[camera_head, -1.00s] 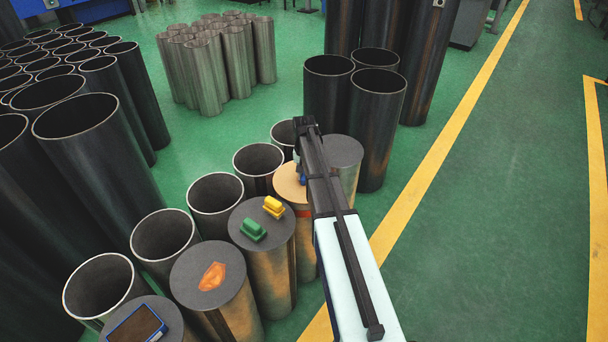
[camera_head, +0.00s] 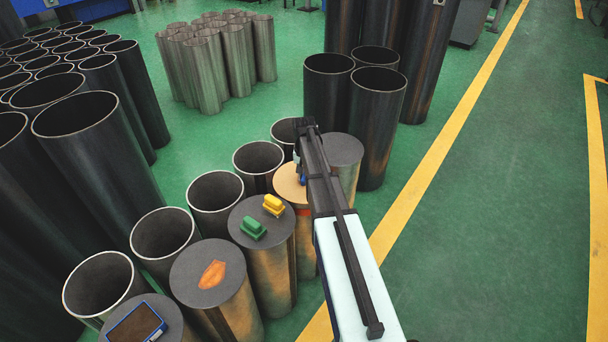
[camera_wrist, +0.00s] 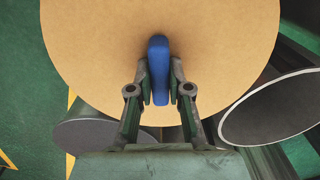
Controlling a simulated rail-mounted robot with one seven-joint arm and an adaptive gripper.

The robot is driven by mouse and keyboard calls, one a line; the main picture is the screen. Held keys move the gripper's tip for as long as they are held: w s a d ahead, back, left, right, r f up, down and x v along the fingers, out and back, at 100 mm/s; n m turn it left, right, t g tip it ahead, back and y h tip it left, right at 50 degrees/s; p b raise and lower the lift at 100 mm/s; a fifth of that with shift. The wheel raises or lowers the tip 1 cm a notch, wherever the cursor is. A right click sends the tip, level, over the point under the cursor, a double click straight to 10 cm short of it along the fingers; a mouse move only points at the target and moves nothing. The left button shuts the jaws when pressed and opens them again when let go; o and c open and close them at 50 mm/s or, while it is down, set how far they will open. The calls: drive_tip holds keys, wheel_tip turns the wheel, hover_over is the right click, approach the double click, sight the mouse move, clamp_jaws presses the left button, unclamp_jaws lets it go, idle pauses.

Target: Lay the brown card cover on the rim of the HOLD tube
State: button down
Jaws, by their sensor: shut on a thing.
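The brown card cover is a flat tan disc (camera_wrist: 90,50) with a blue upright grip (camera_wrist: 158,70) at its middle. My gripper (camera_wrist: 159,82) is shut on that blue grip, one finger on each side. In the head view the cover (camera_head: 287,184) shows partly behind my arm, above a brownish cylinder with a red-orange band (camera_head: 304,212). I cannot tell whether the cover touches that cylinder or is held just above it. No HOLD lettering is readable, so I cannot tell which tube bears that name.
Grey-topped cylinders stand close by, one bearing green (camera_head: 253,229) and yellow (camera_head: 273,205) blocks, one an orange patch (camera_head: 212,275), one a blue-edged tablet (camera_head: 136,325). Open tubes (camera_head: 215,192) line their left. Taller dark tubes (camera_head: 377,120) stand behind. Floor at right is clear.

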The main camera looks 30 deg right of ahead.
drive_tip(key=c, duration=1)
unclamp_jaws()
wheel_tip(320, 180, up, 12)
drive_tip(key=shift+r, duration=0.1)
